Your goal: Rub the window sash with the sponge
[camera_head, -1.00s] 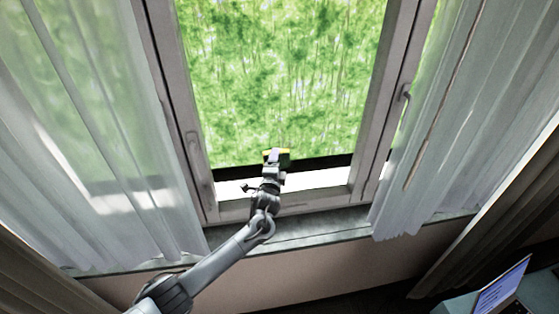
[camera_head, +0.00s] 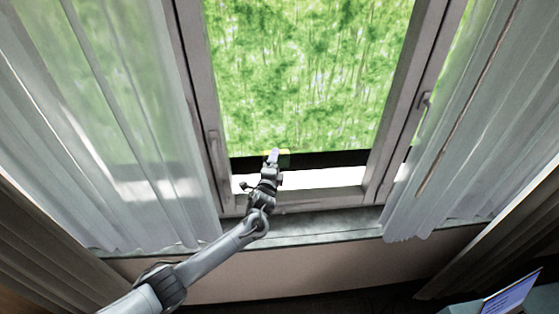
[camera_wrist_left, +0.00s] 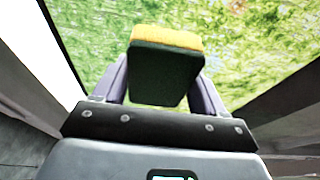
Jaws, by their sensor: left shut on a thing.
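The window sash (camera_head: 402,100) is a pale grey frame around a glass pane with green foliage behind it. My left gripper (camera_head: 272,162) reaches up from the lower left, in front of the lower pane, nearer the sash's left side than its right. It is shut on the sponge (camera_head: 284,158), which is yellow on one face and dark green on the other. In the left wrist view the sponge (camera_wrist_left: 165,72) sits between the two purple fingers, yellow edge away from the gripper. I cannot tell whether the sponge touches the sash or glass. My right gripper is not in view.
Sheer curtains hang at the left (camera_head: 110,120) and right (camera_head: 470,130) of the window. A grey sill (camera_head: 320,224) runs below. Window handles (camera_head: 424,103) stick out at the sides. A laptop (camera_head: 512,295) shows at the bottom right.

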